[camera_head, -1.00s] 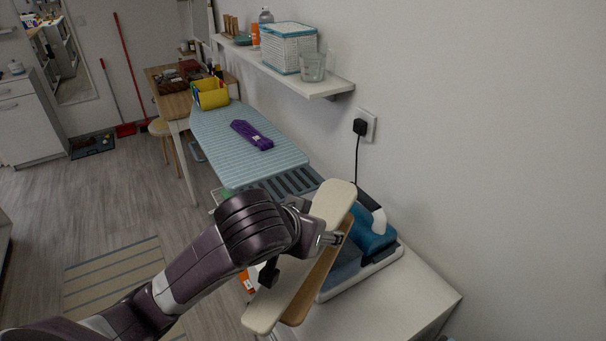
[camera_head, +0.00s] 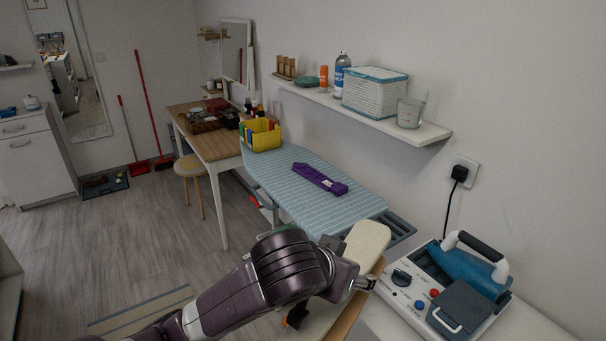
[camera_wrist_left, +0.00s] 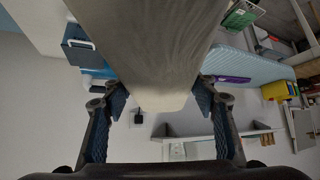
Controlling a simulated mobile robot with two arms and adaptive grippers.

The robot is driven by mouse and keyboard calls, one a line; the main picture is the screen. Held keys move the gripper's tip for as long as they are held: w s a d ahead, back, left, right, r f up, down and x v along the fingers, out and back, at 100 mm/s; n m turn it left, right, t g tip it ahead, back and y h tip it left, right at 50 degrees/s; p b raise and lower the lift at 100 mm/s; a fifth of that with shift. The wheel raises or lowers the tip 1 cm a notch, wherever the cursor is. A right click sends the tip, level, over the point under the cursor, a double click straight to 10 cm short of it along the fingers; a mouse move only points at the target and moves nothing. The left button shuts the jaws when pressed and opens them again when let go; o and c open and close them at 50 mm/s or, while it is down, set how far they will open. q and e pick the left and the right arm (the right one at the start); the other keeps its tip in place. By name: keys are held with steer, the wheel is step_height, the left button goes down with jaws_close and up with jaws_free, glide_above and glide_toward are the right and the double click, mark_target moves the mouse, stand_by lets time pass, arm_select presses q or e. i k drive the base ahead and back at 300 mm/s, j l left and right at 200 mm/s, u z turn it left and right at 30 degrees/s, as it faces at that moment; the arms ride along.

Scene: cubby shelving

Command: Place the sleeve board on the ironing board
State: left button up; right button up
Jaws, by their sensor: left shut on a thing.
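The sleeve board (camera_head: 367,243) has a cream padded top over a wooden base. My left gripper (camera_head: 364,284) is shut on it and holds it in the air near the bottom middle of the head view. In the left wrist view the sleeve board (camera_wrist_left: 150,45) fills the top middle, between the fingers of my left gripper (camera_wrist_left: 162,96). The ironing board (camera_head: 300,208), with a light blue striped cover, lies behind the held board. It also shows in the left wrist view (camera_wrist_left: 255,66). My arm hides part of the sleeve board. My right gripper is not in view.
A folded purple item (camera_head: 320,178) lies on the ironing board, and a yellow box (camera_head: 262,137) stands at its far end. A blue and white steam iron station (camera_head: 462,285) sits on the right. A wall shelf (camera_head: 375,118) overhangs. A wooden table (camera_head: 213,147) stands behind.

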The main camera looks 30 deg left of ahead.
mark_target(287, 186)
steer(key=i+j+z, duration=0.15)
steer(key=j+z, duration=0.15)
steer(key=j, duration=0.7)
steer(key=j+z, duration=0.25)
steer(key=j, duration=0.75)
steer(key=j+z, duration=0.3)
steer(key=j, duration=0.75)
steer(key=j+z, duration=0.25)
steer(key=j, duration=0.8)
steer(key=i+j+z, duration=0.1)
steer(key=j, duration=0.4)
steer(key=i+j+z, duration=0.1)
steer(key=j, duration=0.45)
steer(key=j+z, duration=0.1)
steer(key=j, duration=0.4)
steer(key=i, duration=0.05)
